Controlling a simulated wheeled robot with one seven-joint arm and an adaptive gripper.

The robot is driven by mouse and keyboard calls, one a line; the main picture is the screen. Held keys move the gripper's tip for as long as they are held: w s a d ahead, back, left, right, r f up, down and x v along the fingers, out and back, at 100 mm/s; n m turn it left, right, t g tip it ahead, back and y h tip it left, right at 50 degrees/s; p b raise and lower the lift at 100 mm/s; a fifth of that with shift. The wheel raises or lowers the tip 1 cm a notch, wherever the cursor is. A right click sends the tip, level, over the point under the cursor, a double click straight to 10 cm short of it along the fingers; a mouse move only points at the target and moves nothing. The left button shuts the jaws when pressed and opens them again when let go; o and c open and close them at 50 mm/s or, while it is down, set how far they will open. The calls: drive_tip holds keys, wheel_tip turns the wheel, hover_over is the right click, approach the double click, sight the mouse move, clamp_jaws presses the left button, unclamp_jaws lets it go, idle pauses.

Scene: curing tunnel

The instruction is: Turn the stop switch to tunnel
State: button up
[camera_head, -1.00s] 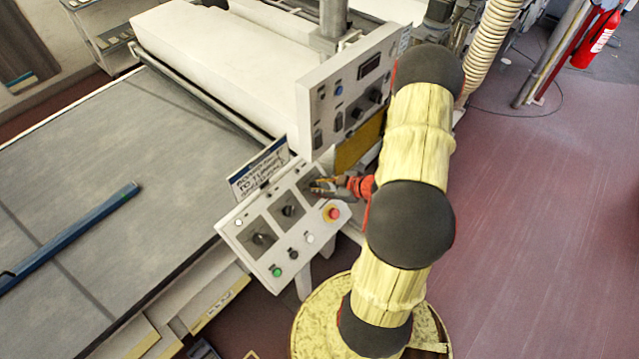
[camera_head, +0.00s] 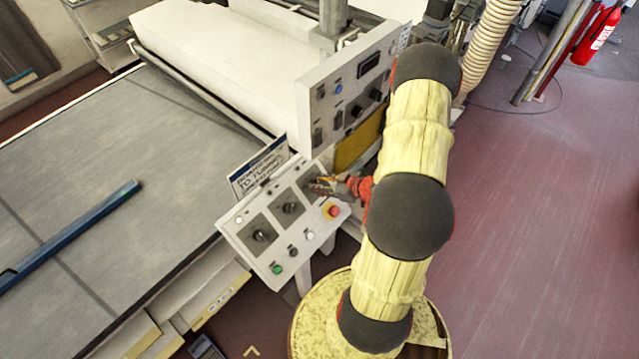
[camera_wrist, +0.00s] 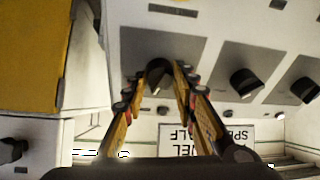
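A tilted white control panel (camera_head: 320,239) carries three black rotary knobs on grey plates. A left knob (camera_head: 260,235), a middle knob (camera_head: 289,208) and a right knob sit in a row. In the wrist view, the knob (camera_wrist: 158,76) at my gripper is between the two fingertips, near or touching them. My gripper (camera_head: 316,184) reaches it from the right, over the right plate. I cannot tell whether the fingers grip it. The other two knobs (camera_wrist: 245,83) (camera_wrist: 305,90) show to its right. Their labels are too small to read.
A red stop button (camera_head: 333,211) on a yellow base lies close below my gripper. A sign (camera_head: 258,168) stands behind the panel. An upright panel (camera_head: 350,95) with more switches rises behind. The belt (camera_head: 90,190) is at left, open floor at right.

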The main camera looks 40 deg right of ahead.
drive_tip(key=o, duration=0.4)
drive_tip(key=v, duration=1.2)
drive_tip(key=shift+f, duration=0.1)
idle(0.4)
